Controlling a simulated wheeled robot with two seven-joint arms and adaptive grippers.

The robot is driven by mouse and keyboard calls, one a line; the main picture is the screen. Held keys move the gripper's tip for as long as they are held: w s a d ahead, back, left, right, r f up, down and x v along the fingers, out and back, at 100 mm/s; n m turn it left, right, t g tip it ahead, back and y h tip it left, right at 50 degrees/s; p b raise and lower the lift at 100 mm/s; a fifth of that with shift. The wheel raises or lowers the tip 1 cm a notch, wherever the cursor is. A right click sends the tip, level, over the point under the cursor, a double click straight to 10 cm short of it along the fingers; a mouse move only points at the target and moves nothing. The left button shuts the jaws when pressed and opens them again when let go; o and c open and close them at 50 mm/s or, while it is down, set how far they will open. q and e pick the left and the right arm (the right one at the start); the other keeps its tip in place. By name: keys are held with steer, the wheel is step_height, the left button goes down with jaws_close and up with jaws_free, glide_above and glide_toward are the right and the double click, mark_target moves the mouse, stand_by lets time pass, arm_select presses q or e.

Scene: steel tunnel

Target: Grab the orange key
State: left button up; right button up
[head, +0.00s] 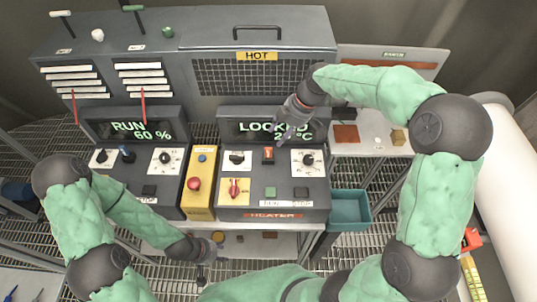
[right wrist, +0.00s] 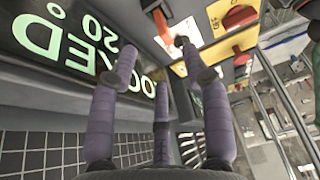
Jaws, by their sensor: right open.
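The orange key (head: 268,154) is a small orange piece on the heater's control panel, just under the green LOCKED display. In the right wrist view an orange piece (right wrist: 163,30) on a white plate, which looks like the key, is beyond the fingertips. My right gripper (head: 286,133) is in front of the display, above and to the right of the key in the head view. In its wrist view the purple-grey fingers (right wrist: 157,62) are spread, with nothing between them. My left gripper (head: 207,250) is low, below the yellow box; its fingers are too small to read.
The heater panel (head: 318,200) also carries dials, a red knob (head: 234,188) and buttons. A yellow box with a red button (head: 195,184) stands left of it. A teal bin (head: 349,210) is at right. A shelf at right holds small blocks, including a brown one (head: 346,134).

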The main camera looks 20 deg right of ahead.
mark_target(270, 148)
steer(key=shift+p+x, duration=0.4)
steer(key=shift+x, duration=4.2)
steer(key=shift+a, duration=0.1)
steer(key=shift+c, duration=0.3)
jaws_close()
